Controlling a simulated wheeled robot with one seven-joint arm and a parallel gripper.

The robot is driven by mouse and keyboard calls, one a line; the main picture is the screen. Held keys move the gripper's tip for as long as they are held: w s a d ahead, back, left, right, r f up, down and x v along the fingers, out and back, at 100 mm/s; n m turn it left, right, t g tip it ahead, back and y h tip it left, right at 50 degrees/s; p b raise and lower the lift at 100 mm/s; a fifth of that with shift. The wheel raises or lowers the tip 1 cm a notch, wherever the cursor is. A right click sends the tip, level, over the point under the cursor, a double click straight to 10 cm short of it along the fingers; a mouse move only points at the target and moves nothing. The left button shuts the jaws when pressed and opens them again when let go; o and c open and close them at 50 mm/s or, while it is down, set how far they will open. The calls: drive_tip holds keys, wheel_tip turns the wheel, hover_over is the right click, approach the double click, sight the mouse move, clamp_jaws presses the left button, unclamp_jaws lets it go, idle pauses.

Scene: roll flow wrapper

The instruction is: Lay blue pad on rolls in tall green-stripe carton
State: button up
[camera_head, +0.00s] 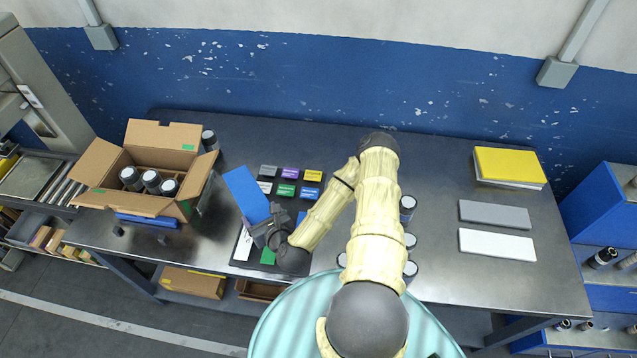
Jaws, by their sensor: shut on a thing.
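An open cardboard carton (190,205) with green marks stands at the left end of the table, its flaps spread outward. Several dark rolls with pale tops (152,181) stand inside it, and no pad lies over those I can see. My gripper (262,222) is shut on a flat blue pad (244,192). The pad is tilted and sticks out up and left from the jaws, to the right of the carton and apart from it. The jaws partly hide the pad's lower end. I cannot tell how high the pad is above the table.
Several coloured labelled blocks (290,173) sit right of the pad. A roll (209,140) stands behind the carton and a blue bar (147,219) lies before it. More rolls (407,208) stand beside my arm. Grey (494,214), white (497,244) and yellow (508,163) pads lie right.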

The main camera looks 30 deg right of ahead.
drive_tip(key=shift+w+d, duration=0.1)
drive_tip(key=shift+w, duration=0.05)
drive_tip(key=shift+s+d, duration=0.2)
drive_tip(key=shift+s, duration=0.25)
drive_tip(key=w+d+f+m+g+h+b, duration=0.1)
drive_tip(key=d+m+h+b, duration=0.3)
drive_tip(key=d+b, duration=0.5)
drive_tip(key=w+d+f+m+g+h+b, duration=0.2)
drive_tip(key=d+b, duration=0.7)
drive_tip(key=d, duration=1.1)
drive_tip(key=f+m+h, duration=0.1)
drive_tip(key=m+h, duration=0.1)
drive_tip(key=shift+w+h+b, duration=0.35)
drive_tip(key=shift+h, duration=0.05)
drive_tip(key=shift+d+f, duration=0.15)
wheel_tip(320, 180, down, 6)
drive_tip(key=shift+s, duration=0.15)
drive_tip(key=shift+f, duration=0.1)
